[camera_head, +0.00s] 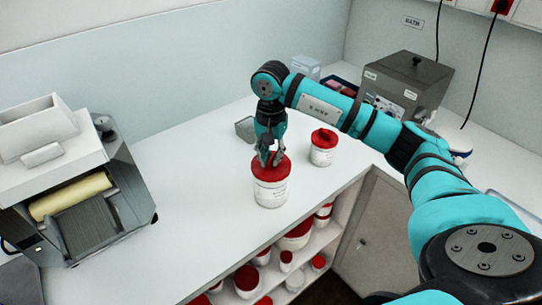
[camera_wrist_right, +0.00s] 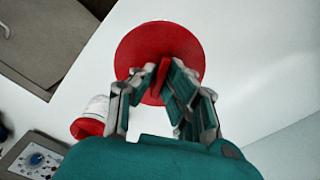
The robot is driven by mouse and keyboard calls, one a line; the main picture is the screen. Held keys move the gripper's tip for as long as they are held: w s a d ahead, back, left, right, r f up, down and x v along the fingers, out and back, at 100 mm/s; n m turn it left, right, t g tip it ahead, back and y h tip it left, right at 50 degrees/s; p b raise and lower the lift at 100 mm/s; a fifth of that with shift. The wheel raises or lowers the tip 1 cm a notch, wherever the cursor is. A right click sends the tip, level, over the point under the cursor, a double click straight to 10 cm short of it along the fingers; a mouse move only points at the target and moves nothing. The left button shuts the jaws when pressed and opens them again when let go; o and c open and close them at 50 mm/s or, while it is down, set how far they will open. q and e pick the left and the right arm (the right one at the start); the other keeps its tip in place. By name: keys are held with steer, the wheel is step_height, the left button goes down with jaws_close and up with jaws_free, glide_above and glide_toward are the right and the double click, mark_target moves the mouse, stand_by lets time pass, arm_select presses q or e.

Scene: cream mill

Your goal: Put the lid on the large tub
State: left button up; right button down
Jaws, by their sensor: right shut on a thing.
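The large tub (camera_head: 271,192) is white with a printed label and stands upright on the white counter near its front edge. The red lid (camera_head: 270,168) is directly over its mouth and looks level. I see no clear gap between lid and rim, but cannot tell whether it is fully seated. My right gripper (camera_head: 269,158) points down and is shut on the lid's raised red grip. In the right wrist view the round lid (camera_wrist_right: 150,48) lies under my fingers (camera_wrist_right: 158,85) and hides the tub. My left gripper is not in view.
A smaller white tub with a red lid (camera_head: 323,147) stands behind to the right. A grey block (camera_head: 245,130) lies behind the arm. A machine with a roller (camera_head: 70,195) is at left, a metal box (camera_head: 408,85) at back right. Shelves below hold several tubs (camera_head: 296,236).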

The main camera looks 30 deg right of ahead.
steer(key=shift+f+b, duration=0.15)
steer(key=shift+b, duration=0.15)
stand_by(0.6)
steer(key=c, duration=0.8)
jaws_free()
steer(key=shift+c, duration=0.2)
steer(key=shift+r+p, duration=1.3)
steer(key=shift+r, duration=0.95)
jaws_close()
